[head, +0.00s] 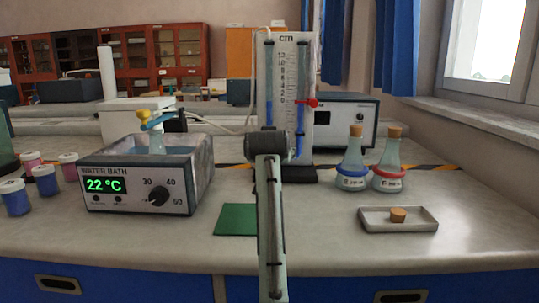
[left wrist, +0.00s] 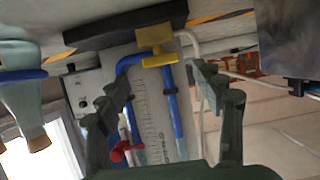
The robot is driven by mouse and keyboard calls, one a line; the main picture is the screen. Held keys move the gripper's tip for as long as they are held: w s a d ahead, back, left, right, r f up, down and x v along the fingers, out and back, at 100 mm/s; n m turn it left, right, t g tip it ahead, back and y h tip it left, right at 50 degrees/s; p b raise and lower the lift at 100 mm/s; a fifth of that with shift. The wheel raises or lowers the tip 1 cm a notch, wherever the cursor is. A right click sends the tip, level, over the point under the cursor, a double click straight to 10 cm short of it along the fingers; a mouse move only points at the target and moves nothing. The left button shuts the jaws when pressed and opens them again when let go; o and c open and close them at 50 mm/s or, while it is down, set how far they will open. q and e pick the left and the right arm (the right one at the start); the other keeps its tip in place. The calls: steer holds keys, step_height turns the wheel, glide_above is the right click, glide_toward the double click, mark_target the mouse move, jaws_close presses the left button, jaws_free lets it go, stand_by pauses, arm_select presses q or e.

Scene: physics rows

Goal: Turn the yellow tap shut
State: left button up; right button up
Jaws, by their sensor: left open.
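The yellow tap (left wrist: 158,58) shows in the left wrist view, low on the measuring board (left wrist: 152,105), which appears upside down there. Its yellow handle stands between two blue tubes. My left gripper (left wrist: 162,82) is open, with one finger on either side of the tap in the picture. Nothing is held, and I cannot tell whether the fingers touch the tap. In the head view my arm (head: 270,220) covers the lower middle of the measuring board (head: 290,75), hiding the tap and the fingers. My right gripper is out of view.
A red tap (head: 308,102) sits on the board's right side. Two corked flasks (head: 353,160) and a tray (head: 410,226) stand right. A green mat (head: 235,219) lies in front.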

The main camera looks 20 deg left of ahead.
arm_select(q)
steer(key=shift+x, duration=1.9)
steer(key=c, duration=1.2)
